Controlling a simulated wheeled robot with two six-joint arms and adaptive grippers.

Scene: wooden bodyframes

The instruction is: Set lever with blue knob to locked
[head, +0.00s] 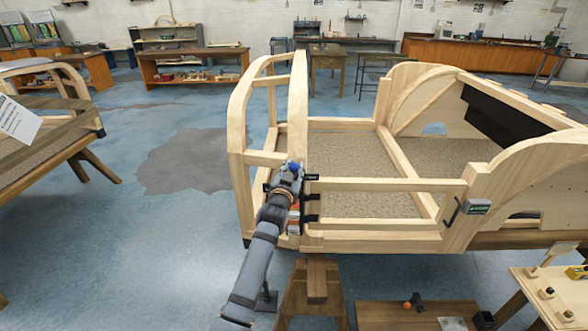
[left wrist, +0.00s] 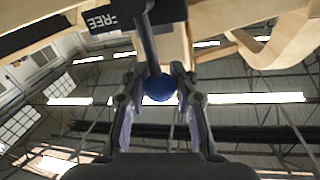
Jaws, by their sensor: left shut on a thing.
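The blue knob (head: 294,167) is at the front post of the wooden bodyframe (head: 375,239). In the left wrist view the blue knob (left wrist: 160,88) sits on the end of a grey lever (left wrist: 148,42), between the fingertips. My left gripper (head: 288,175) is shut on the knob; its fingers also show in the left wrist view (left wrist: 155,80). A dark plate (left wrist: 101,20) reading "FREE" is beside the lever, left of it in that view. In the head view my arm hides most of the lever and its mount. My right gripper is out of view.
A low wooden gate (head: 385,186) with black hinges is right of my gripper. A black handle (head: 451,212) and a small grey box (head: 478,207) are at its far end. A trestle (head: 315,290) is below. Open blue floor (head: 150,235) lies to the left.

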